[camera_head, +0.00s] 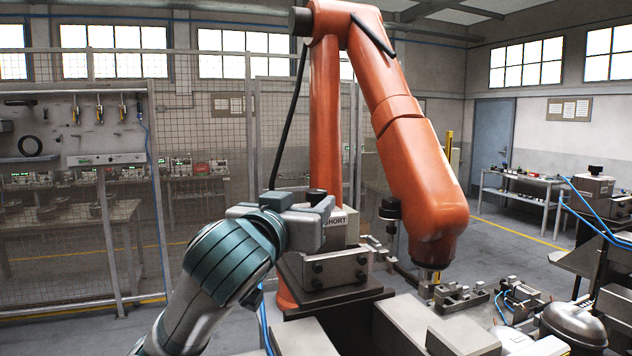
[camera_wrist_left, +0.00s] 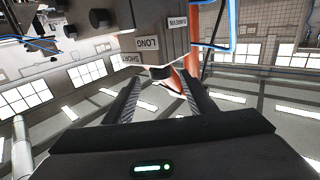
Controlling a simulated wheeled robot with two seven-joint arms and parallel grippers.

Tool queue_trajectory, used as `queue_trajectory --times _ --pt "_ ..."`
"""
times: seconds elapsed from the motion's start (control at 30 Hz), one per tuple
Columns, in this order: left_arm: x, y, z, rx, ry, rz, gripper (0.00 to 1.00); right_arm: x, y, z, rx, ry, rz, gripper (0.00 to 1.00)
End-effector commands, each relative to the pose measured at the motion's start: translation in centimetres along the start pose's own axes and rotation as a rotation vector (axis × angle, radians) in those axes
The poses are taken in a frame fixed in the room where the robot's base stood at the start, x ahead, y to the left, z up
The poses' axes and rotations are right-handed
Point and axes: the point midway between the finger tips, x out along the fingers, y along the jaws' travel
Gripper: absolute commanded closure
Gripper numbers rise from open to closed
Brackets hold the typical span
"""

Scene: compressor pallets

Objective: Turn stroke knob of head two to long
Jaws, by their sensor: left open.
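My left gripper (camera_head: 326,208) is open at a pale grey box (camera_head: 341,232) labelled SHORT on its visible face. A dark round knob (camera_head: 316,195) shows at the box top, beside the gripper fingers. In the left wrist view, the knob (camera_wrist_left: 160,72) sits between the two spread fingers, near their tips, with no clear grip on it. The box (camera_wrist_left: 160,42) appears upside down there, with LONG and SHORT labels and a third label at right that is hard to read. The knob's pointing direction cannot be made out. My right gripper is out of view.
An orange robot arm (camera_head: 420,150) stands close behind and right of the box. A metal block (camera_head: 338,268) with dark knobs lies below the box. Another black knob (camera_head: 389,208) stands right. Fixtures (camera_head: 460,297) and a rounded metal vessel (camera_head: 574,325) occupy the lower right.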

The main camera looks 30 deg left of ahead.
Motion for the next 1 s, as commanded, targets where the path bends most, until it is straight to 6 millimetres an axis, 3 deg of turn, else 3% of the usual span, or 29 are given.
queue_trajectory --times 0.07,0.4,0.87,1.0 --pt "0.4 0.0 -0.3 0.001 -0.004 -0.001 0.49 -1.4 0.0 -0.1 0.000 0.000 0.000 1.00" --pt "5.2 -0.1 -0.1 0.001 -0.002 -0.003 0.49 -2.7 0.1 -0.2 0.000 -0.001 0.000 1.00" --pt "6.1 -0.1 0.1 0.002 0.000 -0.001 0.49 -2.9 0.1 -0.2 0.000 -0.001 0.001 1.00" --pt "6.1 -0.1 0.1 0.001 0.000 -0.002 0.80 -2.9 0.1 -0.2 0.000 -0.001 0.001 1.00"
